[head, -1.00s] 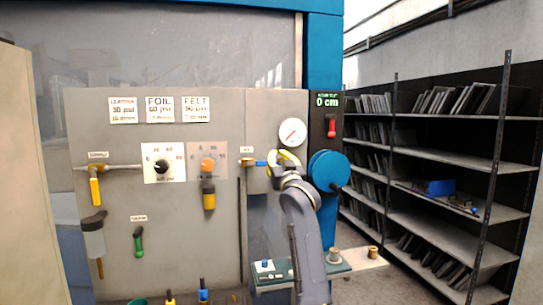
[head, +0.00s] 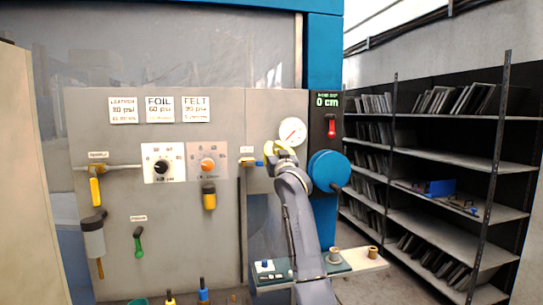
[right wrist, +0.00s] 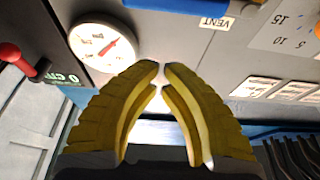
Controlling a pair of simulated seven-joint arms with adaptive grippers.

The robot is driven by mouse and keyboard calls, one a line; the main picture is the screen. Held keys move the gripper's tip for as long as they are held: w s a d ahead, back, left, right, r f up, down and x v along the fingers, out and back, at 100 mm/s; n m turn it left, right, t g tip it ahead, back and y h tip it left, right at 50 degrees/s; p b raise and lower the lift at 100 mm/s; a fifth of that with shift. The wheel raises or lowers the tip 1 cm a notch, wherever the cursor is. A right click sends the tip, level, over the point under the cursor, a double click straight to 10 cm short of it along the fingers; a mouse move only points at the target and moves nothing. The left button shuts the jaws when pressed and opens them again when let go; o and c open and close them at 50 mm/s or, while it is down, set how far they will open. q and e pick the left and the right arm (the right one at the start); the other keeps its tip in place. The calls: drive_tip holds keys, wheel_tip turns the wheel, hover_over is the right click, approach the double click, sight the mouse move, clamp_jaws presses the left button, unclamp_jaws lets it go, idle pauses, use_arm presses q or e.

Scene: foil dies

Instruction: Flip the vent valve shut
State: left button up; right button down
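The vent valve's blue lever (head: 256,162) lies roughly level across the grey panel, under a small label (head: 247,150). In the right wrist view the blue lever (right wrist: 170,5) runs along the top edge, cut off by the frame, near the VENT label (right wrist: 214,22). My right gripper (head: 270,149) is in front of the panel, just right of and slightly above the lever. In the right wrist view its yellow fingers (right wrist: 161,68) come nearly together at the tips, with only a narrow gap and nothing between them. They appear apart from the lever. My left gripper is not in view.
A round gauge (head: 293,131) and a red switch (head: 332,126) under a "0 cm" display sit right of the valve. A blue round part (head: 328,171) juts out below them. Regulator knobs (head: 160,167) and a yellow-handled valve (head: 95,190) are to the left.

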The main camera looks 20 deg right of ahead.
drive_tip(key=shift+w+d+f, duration=0.1)
drive_tip(key=shift+w+f, duration=0.6)
drive_tip(key=shift+w, duration=0.25)
drive_tip(key=shift+w+d+f, duration=0.1)
drive_tip(key=shift+w+f, duration=0.55)
drive_tip(key=shift+w, duration=0.25)
drive_tip(key=shift+d, duration=0.1)
